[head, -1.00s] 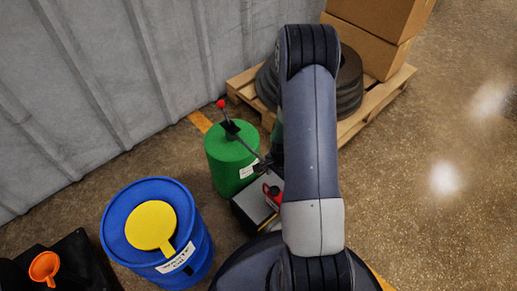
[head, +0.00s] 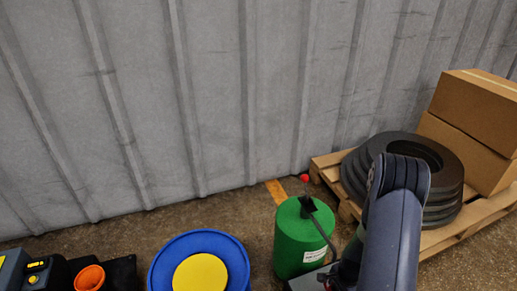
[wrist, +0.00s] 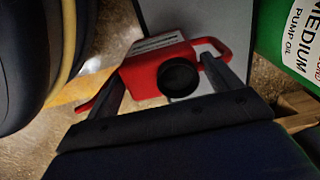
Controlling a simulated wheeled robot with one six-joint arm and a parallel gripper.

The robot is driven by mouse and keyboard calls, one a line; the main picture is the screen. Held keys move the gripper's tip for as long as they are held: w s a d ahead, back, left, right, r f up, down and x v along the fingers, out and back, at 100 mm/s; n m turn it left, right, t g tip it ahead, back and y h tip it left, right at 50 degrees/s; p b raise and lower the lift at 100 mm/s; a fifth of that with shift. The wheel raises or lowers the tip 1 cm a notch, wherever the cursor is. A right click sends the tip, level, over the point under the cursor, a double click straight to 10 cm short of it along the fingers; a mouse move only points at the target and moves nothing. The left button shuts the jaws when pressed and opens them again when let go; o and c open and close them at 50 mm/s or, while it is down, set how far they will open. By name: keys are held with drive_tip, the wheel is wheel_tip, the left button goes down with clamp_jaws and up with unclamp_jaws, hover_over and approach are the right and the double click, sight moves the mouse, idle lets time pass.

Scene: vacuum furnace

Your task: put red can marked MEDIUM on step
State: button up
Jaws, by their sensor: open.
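A red can (wrist: 150,72) with a black round cap and a white label shows in the wrist view; its label is too small to read. My gripper (wrist: 163,88) is open, with one finger on each side of the can; I cannot tell whether they touch it. Behind the can is a flat grey surface (wrist: 195,22), possibly the step; I cannot tell whether the can rests on it. In the head view, my arm covers the lower right and the can is out of sight.
A green drum (head: 296,246) with a lever pump stands beside my arm; its label (wrist: 300,38) reads MEDIUM PUMP OIL. A blue drum (head: 236,262) with a yellow lid is left of it. An orange funnel (head: 89,278) is farther left. A pallet (head: 436,241) carries dark rings and boxes. A corrugated wall stands behind.

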drive_tip(key=shift+f, duration=0.9)
wheel_tip(320, 180, up, 4)
drive_tip(key=shift+r+p, duration=0.1)
drive_tip(key=shift+p, duration=1.05)
